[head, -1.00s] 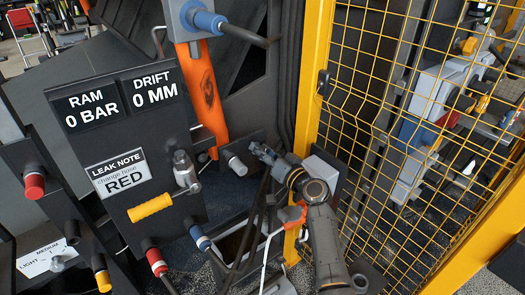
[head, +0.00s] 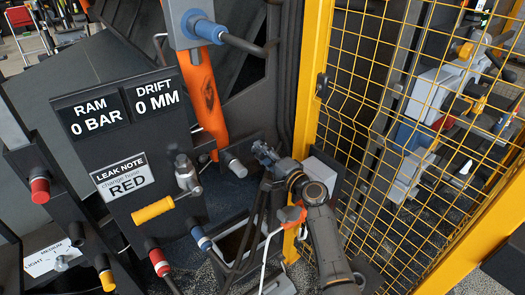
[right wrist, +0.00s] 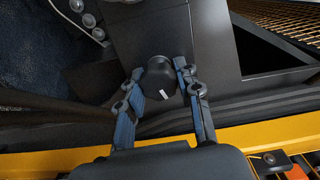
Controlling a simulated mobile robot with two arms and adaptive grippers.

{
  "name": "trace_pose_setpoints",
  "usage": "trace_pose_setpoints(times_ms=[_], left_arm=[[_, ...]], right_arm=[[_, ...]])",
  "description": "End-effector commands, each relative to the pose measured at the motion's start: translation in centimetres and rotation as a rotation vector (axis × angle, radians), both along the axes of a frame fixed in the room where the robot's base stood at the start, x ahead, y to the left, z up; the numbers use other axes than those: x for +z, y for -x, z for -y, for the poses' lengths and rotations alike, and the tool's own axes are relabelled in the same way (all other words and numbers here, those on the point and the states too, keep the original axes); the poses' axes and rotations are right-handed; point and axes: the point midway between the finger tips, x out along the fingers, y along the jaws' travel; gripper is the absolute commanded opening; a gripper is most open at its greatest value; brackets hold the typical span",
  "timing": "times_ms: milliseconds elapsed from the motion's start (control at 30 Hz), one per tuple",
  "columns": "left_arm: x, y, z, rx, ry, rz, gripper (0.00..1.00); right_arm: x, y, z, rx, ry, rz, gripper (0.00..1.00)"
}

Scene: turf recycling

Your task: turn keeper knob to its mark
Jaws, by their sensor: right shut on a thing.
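A round dark knob (right wrist: 160,78) with a short white mark on its near side sits between the two fingers of my right gripper (right wrist: 158,80) in the right wrist view. I take it to be the keeper knob. The fingers are shut on it, one on each side. In the head view my right gripper (head: 264,152) reaches in from the right beside the yellow post; the knob is hidden there. I cannot make out the mark it is to be turned to. My left gripper is not in view.
A pale round knob (head: 236,167) stands just left of my gripper. A yellow-handled lever (head: 153,209) is on the dark panel, with hoses below. A yellow post (head: 312,110) and mesh guard (head: 420,130) stand close to my right arm.

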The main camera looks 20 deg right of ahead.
Motion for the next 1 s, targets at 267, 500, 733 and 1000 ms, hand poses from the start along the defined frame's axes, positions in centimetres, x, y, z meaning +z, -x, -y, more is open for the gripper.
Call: trace_pose_setpoints(times_ms=[267,500,733,1000], left_arm=[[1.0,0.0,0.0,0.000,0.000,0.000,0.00],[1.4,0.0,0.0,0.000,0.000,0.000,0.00],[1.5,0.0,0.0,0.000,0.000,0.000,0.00],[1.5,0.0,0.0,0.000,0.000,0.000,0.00]], right_arm=[[0.0,0.0,0.0,-0.002,-0.197,-0.073,0.03],[-0.1,0.0,0.0,-0.002,-0.303,-0.110,0.03],[-0.2,0.0,0.1,-0.002,-0.344,-0.125,0.03],[-0.2,0.0,0.1,-0.002,-0.351,-0.127,0.03]])
